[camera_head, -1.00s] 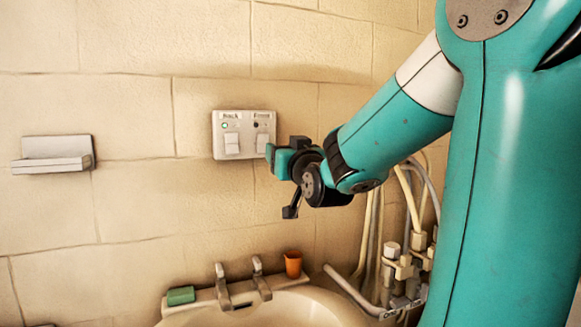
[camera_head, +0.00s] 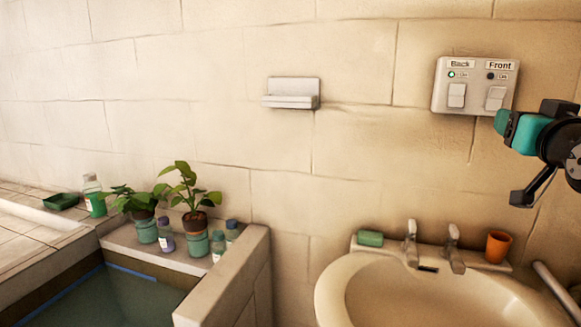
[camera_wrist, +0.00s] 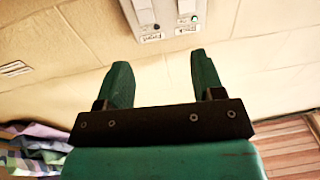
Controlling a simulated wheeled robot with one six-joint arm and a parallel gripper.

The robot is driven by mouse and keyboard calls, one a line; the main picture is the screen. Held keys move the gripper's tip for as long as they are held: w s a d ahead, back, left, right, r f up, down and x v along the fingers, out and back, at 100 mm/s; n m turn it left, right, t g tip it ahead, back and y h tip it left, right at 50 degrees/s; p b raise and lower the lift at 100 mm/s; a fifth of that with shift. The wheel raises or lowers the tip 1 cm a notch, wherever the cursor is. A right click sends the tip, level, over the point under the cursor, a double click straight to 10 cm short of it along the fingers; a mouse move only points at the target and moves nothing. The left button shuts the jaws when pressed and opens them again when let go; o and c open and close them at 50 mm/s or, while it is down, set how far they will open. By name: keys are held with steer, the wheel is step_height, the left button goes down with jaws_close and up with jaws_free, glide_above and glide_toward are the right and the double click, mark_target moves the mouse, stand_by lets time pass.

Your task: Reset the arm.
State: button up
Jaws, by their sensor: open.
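My gripper (camera_head: 507,122) is at the right edge of the head view, just in front of and below a switch panel (camera_head: 476,88) on the wall. The panel has two white rocker switches labelled Back and Front. The light by Back glows green; the one by Front is dark. In the wrist view my gripper (camera_wrist: 158,62) shows two green fingers spread apart with nothing between them. The panel (camera_wrist: 170,20) lies beyond the fingertips there, upside down. Most of my arm is out of the head view.
A washbasin (camera_head: 350,285) with two taps (camera_head: 411,245), green soap (camera_head: 370,239) and an orange cup (camera_head: 498,247) stands below. A wall shelf (camera_head: 291,99) is empty. Potted plants (camera_head: 197,222) and bottles stand on a ledge by a water-filled trough (camera_head: 100,300) at left.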

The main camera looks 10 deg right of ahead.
steer(key=s+a+f+n+g+y, duration=0.1)
steer(key=a+f+n+g+y, duration=0.35)
steer(key=a, duration=0.55)
steer(key=a+f+n+g+y, duration=0.1)
steer(key=a+f+g+y, duration=0.2)
steer(key=a+f+y, duration=0.55)
steer(key=s+a+f+n+g, duration=0.2)
steer(key=s+a+g, duration=0.3)
steer(key=s, duration=0.3)
steer(key=s+a+f+n+g+h, duration=0.1)
steer(key=s+a+f+n+g, duration=0.2)
steer(key=s, duration=0.6)
steer(key=a+n+g, duration=0.1)
steer(key=a+g, duration=0.1)
steer(key=a, duration=0.1)
steer(key=shift+s+a+f+h, duration=0.2)
steer(key=shift+a+h, duration=0.1)
steer(key=shift+a, duration=0.1)
